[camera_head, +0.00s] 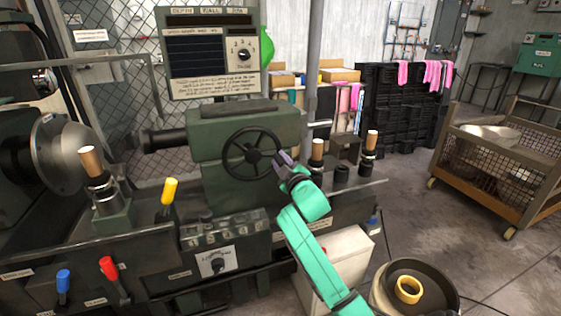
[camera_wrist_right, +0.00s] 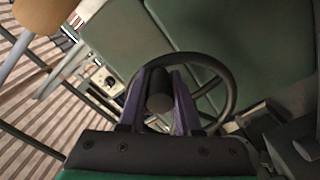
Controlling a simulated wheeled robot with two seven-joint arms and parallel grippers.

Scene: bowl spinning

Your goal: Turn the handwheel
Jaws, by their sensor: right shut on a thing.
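The dark handwheel (camera_head: 254,155) is mounted on the front of the green lathe headstock in the head view. My right gripper (camera_head: 283,159) reaches its right side from below, with purple fingers at the rim. In the wrist view the wheel's rim (camera_wrist_right: 232,85) arcs behind the fingers. There my right gripper (camera_wrist_right: 161,92) has one finger on each side of the wheel's dark round handle (camera_wrist_right: 159,103) and is shut on it. The fingers hide part of the rim. My left gripper is not in view.
Levers with a yellow (camera_head: 170,190), a red (camera_head: 107,267) and a blue grip (camera_head: 63,281) stand left of the wheel. Wooden-topped handles (camera_head: 318,150) stand close to its right. A bin with a yellow ring (camera_head: 408,289) and a mesh cart (camera_head: 500,165) are at the right.

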